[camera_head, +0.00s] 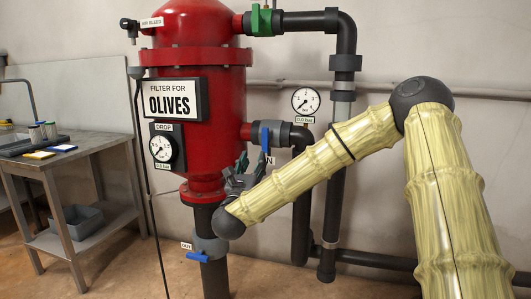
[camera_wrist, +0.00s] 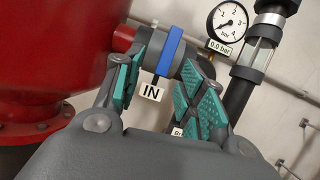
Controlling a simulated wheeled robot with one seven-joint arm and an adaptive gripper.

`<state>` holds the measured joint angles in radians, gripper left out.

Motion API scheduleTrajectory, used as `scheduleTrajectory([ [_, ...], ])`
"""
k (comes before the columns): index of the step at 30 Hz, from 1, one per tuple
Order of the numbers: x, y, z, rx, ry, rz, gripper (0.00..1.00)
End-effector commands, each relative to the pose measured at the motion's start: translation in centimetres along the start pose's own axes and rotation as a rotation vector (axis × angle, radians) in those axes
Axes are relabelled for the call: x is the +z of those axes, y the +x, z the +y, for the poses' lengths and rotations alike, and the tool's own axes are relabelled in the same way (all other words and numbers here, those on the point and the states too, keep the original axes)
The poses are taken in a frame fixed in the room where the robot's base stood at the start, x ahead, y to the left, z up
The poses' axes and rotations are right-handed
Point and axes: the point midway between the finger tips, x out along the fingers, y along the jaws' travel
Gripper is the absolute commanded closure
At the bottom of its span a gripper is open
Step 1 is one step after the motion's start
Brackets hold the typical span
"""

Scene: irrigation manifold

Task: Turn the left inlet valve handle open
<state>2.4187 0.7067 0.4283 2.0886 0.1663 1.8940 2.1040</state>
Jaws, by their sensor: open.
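The blue inlet valve handle (camera_head: 265,140) sits on the grey valve body (camera_head: 277,132) at the right side of the red tank and points downward. An IN tag hangs by it, partly hidden in the head view. In the wrist view the handle (camera_wrist: 170,50) shows as a blue bar, with the IN tag (camera_wrist: 152,92) below it. My gripper (camera_head: 241,170) is just below and left of the handle in the head view. In the wrist view my gripper (camera_wrist: 166,88) is open, its teal pads on either side of the handle. I cannot tell whether they touch it.
The red filter tank (camera_head: 200,90) stands close on the left. A pressure gauge (camera_head: 306,101) and dark pipes (camera_head: 331,210) are on the right. A blue OUT handle (camera_head: 198,257) is below, and a green valve (camera_head: 261,20) above. A metal table (camera_head: 90,145) stands at left.

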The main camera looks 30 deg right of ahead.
Motion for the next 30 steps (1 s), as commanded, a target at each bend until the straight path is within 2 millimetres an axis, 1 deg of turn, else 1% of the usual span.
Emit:
scheduleTrajectory([
  [1, 0.2, 0.3, -0.5, -0.023, 0.034, -0.008, 0.60],
  [3, 0.6, 0.7, -1.0, -0.040, 0.063, -0.015, 0.60],
  [8, 0.8, 1.9, -1.2, -0.049, 0.074, -0.019, 0.60],
  [21, 0.9, 8.6, -1.5, -0.046, 0.072, -0.019, 0.60],
  [24, 0.9, 9.8, -1.5, -0.045, 0.071, -0.019, 0.60],
  [30, 0.9, 11.2, -1.6, -0.044, 0.071, -0.018, 0.60],
])
